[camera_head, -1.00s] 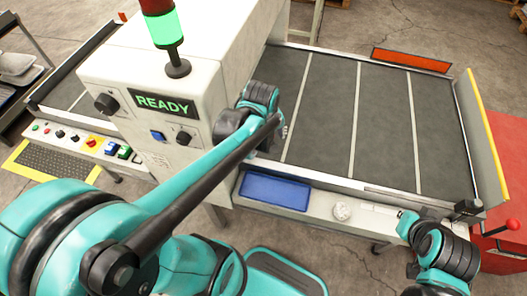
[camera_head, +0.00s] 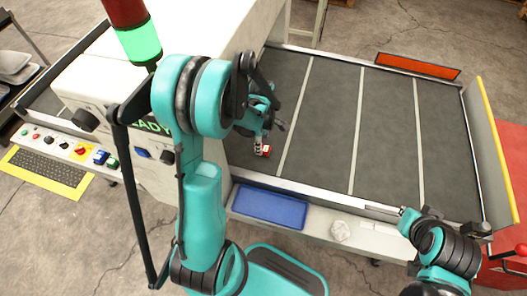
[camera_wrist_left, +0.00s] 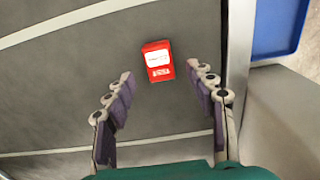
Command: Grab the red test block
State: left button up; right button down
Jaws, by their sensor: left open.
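The red test block (camera_head: 266,150) with a white label lies on the dark conveyor belt (camera_head: 330,150), near its left end by the machine. It also shows in the left wrist view (camera_wrist_left: 158,61), just beyond the fingertips and roughly centred between them. My left gripper (camera_head: 268,134) is open above the belt, close to the block, with its fingers apart on either side in the left wrist view (camera_wrist_left: 160,78). Nothing is between the fingers. My right gripper (camera_head: 392,210) is over the conveyor's front ledge at the right; its jaw opening is too small to tell.
A blue tray (camera_head: 270,206) sits on the front ledge, and a pale round object (camera_head: 341,231) lies right of it. The white machine (camera_head: 90,90) with its signal light (camera_head: 138,42) stands left of the block. The belt to the right is clear.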

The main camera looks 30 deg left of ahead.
pick_arm(q)
notch_tip(320, 180, down, 3)
jog(key=shift+r+b, duration=0.1)
jog(key=shift+b, duration=0.25)
grip_shut()
jog(key=shift+r, duration=0.1)
